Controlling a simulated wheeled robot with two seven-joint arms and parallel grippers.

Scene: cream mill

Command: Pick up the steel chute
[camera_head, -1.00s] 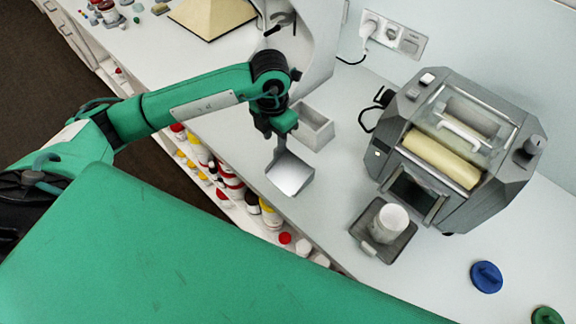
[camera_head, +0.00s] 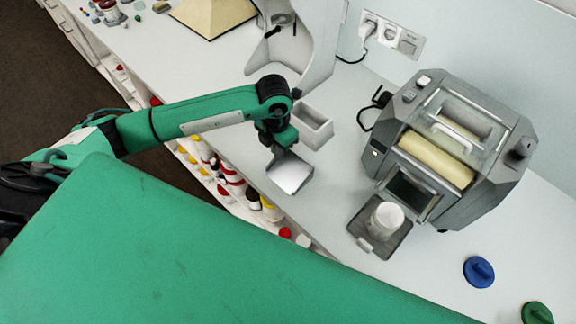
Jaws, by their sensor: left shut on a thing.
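The steel chute (camera_head: 290,174) is a small shiny metal scoop-like piece near the front edge of the white counter. My left gripper (camera_head: 278,150) points down at the chute's upper end and is shut on it. The fingertips are small and partly hidden by the wrist. I cannot tell whether the chute touches the counter. My right gripper is not in view.
A grey mill (camera_head: 455,150) with a cream roller stands to the right. A white jar (camera_head: 387,217) sits on its dark tray (camera_head: 366,236). An open white box (camera_head: 312,126) is just behind the chute. Blue (camera_head: 479,271) and green (camera_head: 537,313) lids lie at lower right. Bottles (camera_head: 231,172) fill the shelf below.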

